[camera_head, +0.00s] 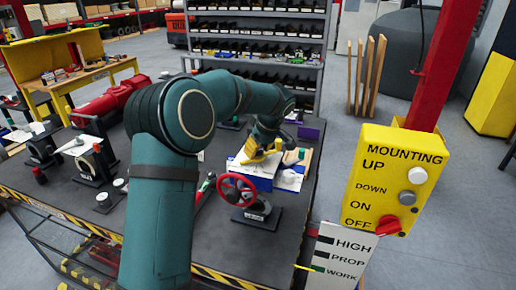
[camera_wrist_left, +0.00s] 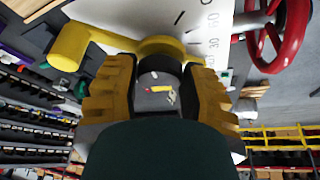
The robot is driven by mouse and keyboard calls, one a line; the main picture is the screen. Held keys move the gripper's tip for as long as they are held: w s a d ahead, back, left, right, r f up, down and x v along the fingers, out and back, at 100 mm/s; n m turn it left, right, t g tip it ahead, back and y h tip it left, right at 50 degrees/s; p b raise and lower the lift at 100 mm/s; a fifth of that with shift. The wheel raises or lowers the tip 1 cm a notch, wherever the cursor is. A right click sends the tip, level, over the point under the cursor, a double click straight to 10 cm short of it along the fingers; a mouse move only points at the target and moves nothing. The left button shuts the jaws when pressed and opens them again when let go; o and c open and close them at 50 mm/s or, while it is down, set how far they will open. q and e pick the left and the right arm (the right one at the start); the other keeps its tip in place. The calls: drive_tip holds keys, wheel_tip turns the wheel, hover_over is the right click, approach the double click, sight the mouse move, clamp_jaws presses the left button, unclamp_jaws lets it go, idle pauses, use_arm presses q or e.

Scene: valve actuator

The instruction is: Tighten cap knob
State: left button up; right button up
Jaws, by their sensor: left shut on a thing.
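My left gripper (camera_head: 262,150) reaches down over a white and blue board (camera_head: 290,183) on the dark workbench. In the left wrist view its two yellow ribbed fingers (camera_wrist_left: 157,66) stand on either side of a dark round knob (camera_wrist_left: 158,84), which I take for the cap knob, and are shut on it. A yellow lever-like part (camera_wrist_left: 72,46) extends to the left just behind the knob. The knob is hidden by the gripper in the head view. My right gripper is out of view.
A red handwheel (camera_head: 237,190) on a black stand is close in front of the gripper; it shows in the wrist view (camera_wrist_left: 284,37) too. A yellow control box (camera_head: 392,180) stands to the right. Shelves (camera_head: 255,50) of dark bins stand behind.

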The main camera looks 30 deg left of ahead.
use_arm(q)
drive_tip(key=m+t+b, duration=0.1)
drive_tip(key=m+b, duration=0.1)
drive_tip(key=m, duration=0.1)
drive_tip(key=shift+a, duration=0.1)
drive_tip(key=shift+c, duration=0.2)
drive_tip(key=shift+s+m+t+h+b, duration=0.1)
drive_tip(key=shift+m+t+h+b, duration=0.3)
drive_tip(key=shift+m, duration=0.7)
drive_tip(key=shift+a+r+m+t+h, duration=0.1)
drive_tip(key=shift+m+t+h, duration=0.2)
drive_tip(key=shift+m, duration=0.7)
drive_tip(key=m+h+p, duration=0.1)
drive_tip(key=m, duration=0.2)
drive_tip(key=shift+t, duration=0.3)
drive_tip(key=shift+c, duration=0.2)
drive_tip(key=m+h, duration=0.1)
drive_tip(key=m, duration=0.1)
drive_tip(key=m+p, duration=0.1)
drive_tip(key=m, duration=0.1)
drive_tip(key=shift+s+a+m+h, duration=0.1)
drive_tip(key=shift+m+h, duration=0.2)
drive_tip(key=shift+h, duration=0.1)
drive_tip(key=shift+m+h+p, duration=0.3)
drive_tip(key=shift+m+p, duration=0.25)
drive_tip(key=shift+m, duration=0.35)
drive_tip(key=shift+f, duration=0.2)
